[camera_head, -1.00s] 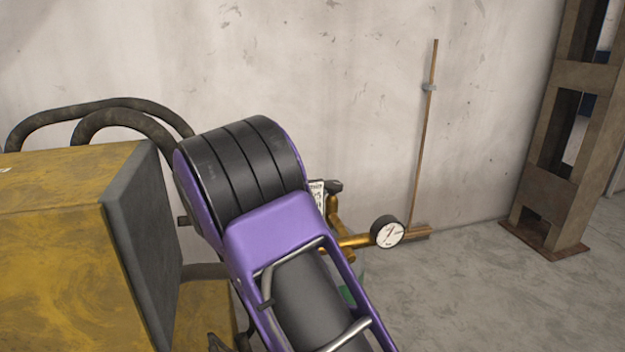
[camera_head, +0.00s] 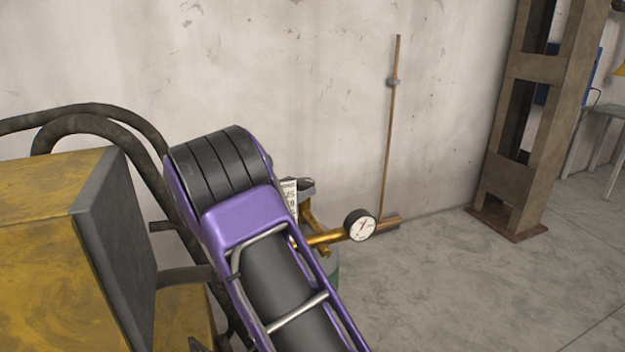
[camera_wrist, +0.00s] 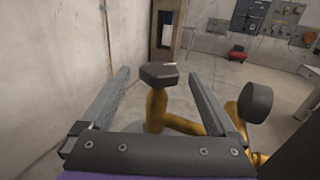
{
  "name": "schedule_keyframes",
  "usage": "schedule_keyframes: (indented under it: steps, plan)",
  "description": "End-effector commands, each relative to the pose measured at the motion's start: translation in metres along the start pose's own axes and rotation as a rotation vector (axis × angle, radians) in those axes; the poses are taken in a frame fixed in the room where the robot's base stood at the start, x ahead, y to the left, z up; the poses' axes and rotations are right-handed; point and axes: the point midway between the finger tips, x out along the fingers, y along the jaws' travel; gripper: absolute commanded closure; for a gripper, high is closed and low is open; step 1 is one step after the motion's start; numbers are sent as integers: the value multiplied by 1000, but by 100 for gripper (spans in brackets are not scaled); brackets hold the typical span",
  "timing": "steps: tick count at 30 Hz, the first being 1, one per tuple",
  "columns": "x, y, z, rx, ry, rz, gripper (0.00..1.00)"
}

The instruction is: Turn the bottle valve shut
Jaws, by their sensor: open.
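The bottle valve shows in the wrist view as a dark grey knob (camera_wrist: 159,75) on an upright brass stem (camera_wrist: 156,108). My gripper (camera_wrist: 158,82) is open, one finger on each side of the knob. Neither finger clearly touches it. In the head view the knob (camera_head: 306,184) peeks out behind my purple arm, above the brass fitting (camera_head: 312,214). A white-faced gauge (camera_head: 361,225) sits at the right of the brass branch, and its dark back (camera_wrist: 255,101) shows in the wrist view. Part of the green-grey bottle (camera_head: 332,275) is visible below; my arm hides the rest.
A yellow machine (camera_head: 40,230) with a dark panel and thick hoses (camera_head: 70,125) stands at the left. A thin brown pole (camera_head: 391,130) leans by the wall. A rusty steel frame (camera_head: 520,150) stands right. Floor at the right is clear.

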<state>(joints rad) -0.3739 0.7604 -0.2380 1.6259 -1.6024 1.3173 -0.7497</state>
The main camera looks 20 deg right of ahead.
Motion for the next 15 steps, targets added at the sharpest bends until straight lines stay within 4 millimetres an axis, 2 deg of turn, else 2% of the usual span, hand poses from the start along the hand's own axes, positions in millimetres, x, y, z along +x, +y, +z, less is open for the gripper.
schedule_keyframes:
  steps: [1, 6, 10, 15]
  plan:
    - [12, -1, 0, 0, 0, -4, 6]
    - [43, -1, 0, 0, 0, -3, 6]
    - [57, 0, 0, 0, 0, -1, 6]
    - [65, 0, 0, 0, 0, 0, 6]
